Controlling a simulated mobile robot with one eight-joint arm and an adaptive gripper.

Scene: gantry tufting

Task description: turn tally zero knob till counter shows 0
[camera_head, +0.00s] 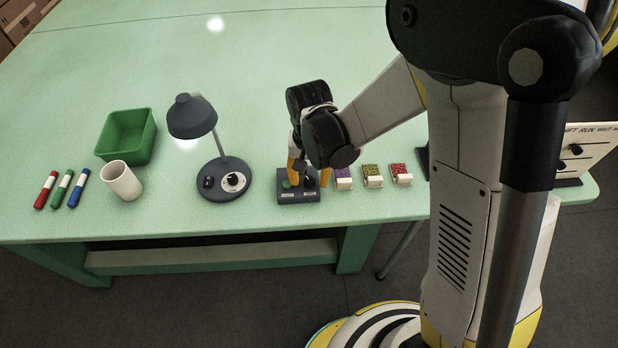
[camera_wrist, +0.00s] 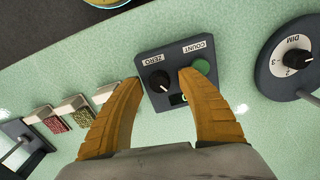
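The tally counter (camera_head: 298,197) is a small dark box near the table's front edge; it also shows in the wrist view (camera_wrist: 150,56). It carries a black knob (camera_wrist: 159,80) with a white pointer mark, labelled ZERO, and a green button (camera_wrist: 202,67) labelled COUNT. A small dark display window (camera_wrist: 177,99) shows part of a green digit; my right finger covers some of it and I cannot read it. My gripper (camera_wrist: 161,77) is open and empty. Its two yellow fingers are on either side of the knob in the wrist view, with gaps; their height over the box is unclear.
A desk lamp (camera_head: 222,180) with a DIM knob (camera_wrist: 297,59) stands left of the counter. Several small coloured packs (camera_head: 372,175) line up close on the right. A white cup (camera_head: 121,181), green bin (camera_head: 128,136) and coloured markers (camera_head: 62,188) are farther left. The table behind is clear.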

